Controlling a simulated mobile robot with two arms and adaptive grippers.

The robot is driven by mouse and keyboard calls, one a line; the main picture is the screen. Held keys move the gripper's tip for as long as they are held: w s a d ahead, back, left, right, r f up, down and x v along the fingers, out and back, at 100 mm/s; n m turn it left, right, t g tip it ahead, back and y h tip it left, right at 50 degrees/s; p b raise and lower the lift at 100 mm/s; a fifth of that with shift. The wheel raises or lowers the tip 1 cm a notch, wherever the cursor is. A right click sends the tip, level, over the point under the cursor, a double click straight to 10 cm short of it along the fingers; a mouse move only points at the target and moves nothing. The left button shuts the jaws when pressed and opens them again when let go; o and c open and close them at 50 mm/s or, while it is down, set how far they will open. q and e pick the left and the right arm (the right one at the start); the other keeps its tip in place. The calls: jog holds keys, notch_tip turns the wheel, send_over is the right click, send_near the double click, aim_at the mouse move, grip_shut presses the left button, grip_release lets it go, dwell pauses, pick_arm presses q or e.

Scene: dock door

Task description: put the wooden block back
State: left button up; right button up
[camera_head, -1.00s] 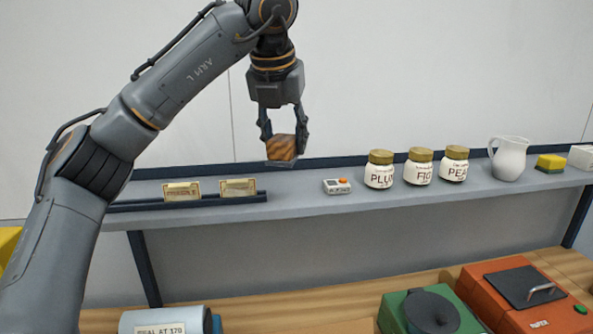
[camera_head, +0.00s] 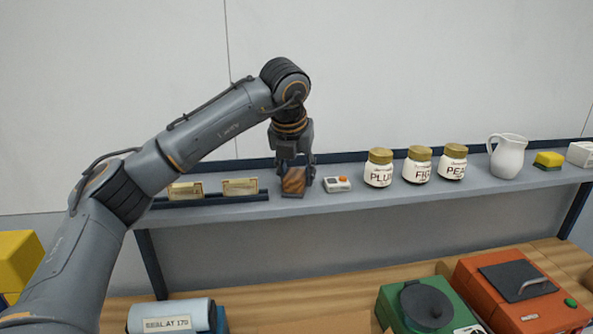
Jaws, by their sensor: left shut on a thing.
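The wooden block (camera_head: 293,181) is a small brown cube with darker grain, at shelf height. My left gripper (camera_head: 295,172) points down from above and is shut on the block, a finger on either side. My right gripper is not in view.
Left of the block, two cards (camera_head: 240,186) stand in a dark rail. To the right are jars (camera_head: 379,168), a white pitcher (camera_head: 507,156) and a yellow sponge (camera_head: 548,160). Below, a green machine (camera_head: 392,302) and an orange machine (camera_head: 470,283) stand on a wooden bench.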

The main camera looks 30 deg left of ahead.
pick_arm(q)
jog(key=shift+s+d+f, duration=0.1)
jog(key=shift+f, duration=0.05)
jog(key=o, duration=1)
jog(key=shift+r, duration=0.45)
jog(key=shift+b+v, duration=1.45)
jog(key=shift+v, duration=4.3)
